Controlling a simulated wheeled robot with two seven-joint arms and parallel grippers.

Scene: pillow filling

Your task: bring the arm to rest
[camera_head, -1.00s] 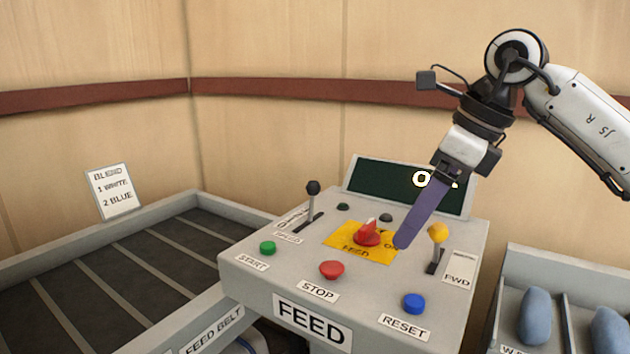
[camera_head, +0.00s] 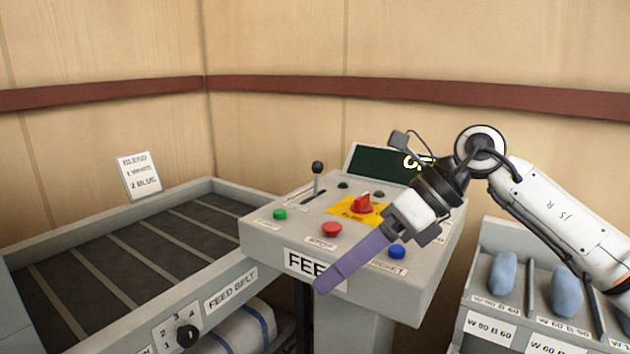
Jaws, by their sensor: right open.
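My right gripper (camera_head: 328,280) comes in from the right with its long purple fingers seen edge-on, pointing down and left. It is open, and nothing shows in it. The hand hides the panel's right part, including where the yellow-knobbed lever stood. The red knob (camera_head: 362,203) on its yellow plate shows behind the fingers. My left gripper is out of view.
The panel carries a green button (camera_head: 280,214), a red button (camera_head: 332,230), a blue button (camera_head: 397,251) and a black-knobbed lever (camera_head: 317,170). A feed belt (camera_head: 130,250) lies left. A bin rack (camera_head: 500,235) with blue rolls stands right.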

